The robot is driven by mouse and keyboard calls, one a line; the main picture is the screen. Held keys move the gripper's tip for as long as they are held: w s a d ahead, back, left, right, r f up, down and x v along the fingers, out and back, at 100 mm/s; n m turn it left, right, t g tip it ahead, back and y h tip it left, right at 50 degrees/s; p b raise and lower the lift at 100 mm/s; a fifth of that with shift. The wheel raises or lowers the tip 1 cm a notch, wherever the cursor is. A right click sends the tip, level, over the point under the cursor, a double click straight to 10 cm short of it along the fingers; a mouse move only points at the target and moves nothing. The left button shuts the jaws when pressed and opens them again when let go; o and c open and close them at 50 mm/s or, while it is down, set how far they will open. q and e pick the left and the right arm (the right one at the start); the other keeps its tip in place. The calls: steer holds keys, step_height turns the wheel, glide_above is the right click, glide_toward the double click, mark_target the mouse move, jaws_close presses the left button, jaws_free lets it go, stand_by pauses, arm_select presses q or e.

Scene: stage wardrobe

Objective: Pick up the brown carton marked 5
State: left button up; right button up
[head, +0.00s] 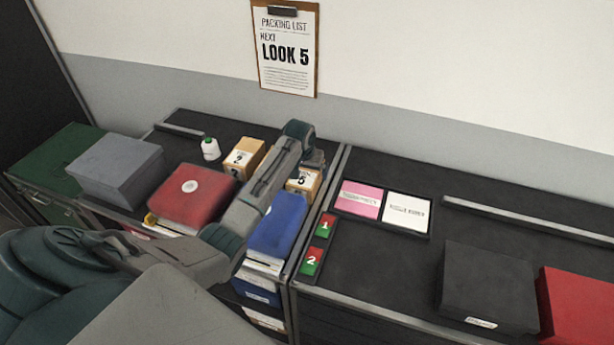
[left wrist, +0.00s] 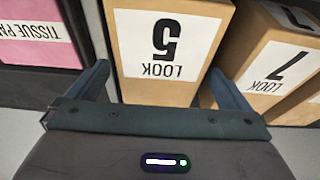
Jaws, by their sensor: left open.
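The brown carton marked 5 (head: 302,181) stands on the dark left-hand counter in the head view, partly hidden by my left arm. In the left wrist view the carton (left wrist: 165,50) shows upside down with its "LOOK 5" label facing the camera. My left gripper (head: 314,160) is at the carton in the head view. In the left wrist view the open fingers of the gripper (left wrist: 155,82) are on either side of the carton's near end. I cannot tell whether they touch it. My right gripper is not in view.
A similar brown carton marked 7 (left wrist: 275,70) stands close beside it. A tray (head: 383,226) holds pink and white packs.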

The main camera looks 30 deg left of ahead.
arm_select(q)
steer(key=shift+x, duration=1.45)
steer(key=c, duration=1.2)
